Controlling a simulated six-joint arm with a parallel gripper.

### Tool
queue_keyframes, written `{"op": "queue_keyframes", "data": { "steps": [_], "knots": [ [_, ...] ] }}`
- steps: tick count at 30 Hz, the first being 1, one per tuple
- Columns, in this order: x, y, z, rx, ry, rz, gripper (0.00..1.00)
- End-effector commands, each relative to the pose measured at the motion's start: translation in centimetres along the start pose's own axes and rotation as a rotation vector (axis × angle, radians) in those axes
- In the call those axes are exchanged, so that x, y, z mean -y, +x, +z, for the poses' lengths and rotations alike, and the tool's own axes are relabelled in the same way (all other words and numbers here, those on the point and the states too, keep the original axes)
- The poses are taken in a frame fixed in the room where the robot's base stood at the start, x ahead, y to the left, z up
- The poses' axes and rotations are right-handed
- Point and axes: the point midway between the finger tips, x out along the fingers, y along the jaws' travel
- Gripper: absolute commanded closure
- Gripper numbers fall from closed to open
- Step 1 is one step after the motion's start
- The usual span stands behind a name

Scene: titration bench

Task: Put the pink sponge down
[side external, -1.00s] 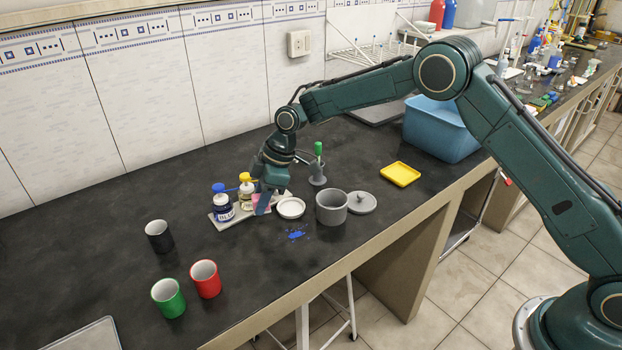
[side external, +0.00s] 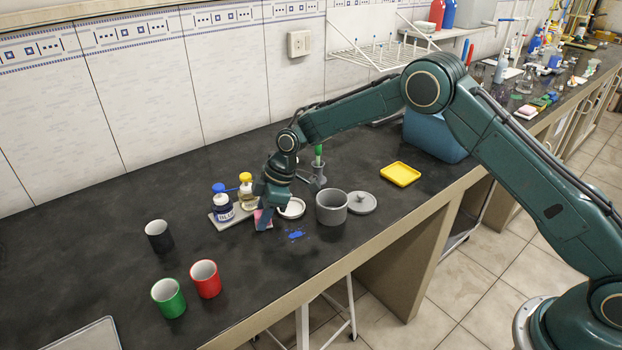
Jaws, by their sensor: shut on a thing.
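The pink sponge (side external: 259,221) shows as a small pink patch low between the jaws of my gripper (side external: 265,217). My gripper is shut on it and points down near the bench top. The sponge is beside the front right end of the grey tray (side external: 227,223) that carries the bottles. My gripper hides much of the sponge, and I cannot tell whether its underside touches the bench (side external: 100,260).
A blue-capped bottle (side external: 223,208) and a yellow-capped bottle (side external: 246,190) stand close on the left. A white dish (side external: 292,208), a grey pot (side external: 331,207) and its lid (side external: 362,203) are on the right. Black, green and red cups stand front left. The bench front between is clear.

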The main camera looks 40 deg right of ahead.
Motion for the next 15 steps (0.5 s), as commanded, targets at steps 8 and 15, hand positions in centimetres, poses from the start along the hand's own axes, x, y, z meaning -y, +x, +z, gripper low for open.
{"op": "queue_keyframes", "data": {
  "steps": [8,15],
  "knots": [
    [-0.01,0.26,0.11,0.0,0.0,0.0,0.63],
    [-0.01,0.25,0.11,0.0,0.0,0.0,0.51]
  ]
}}
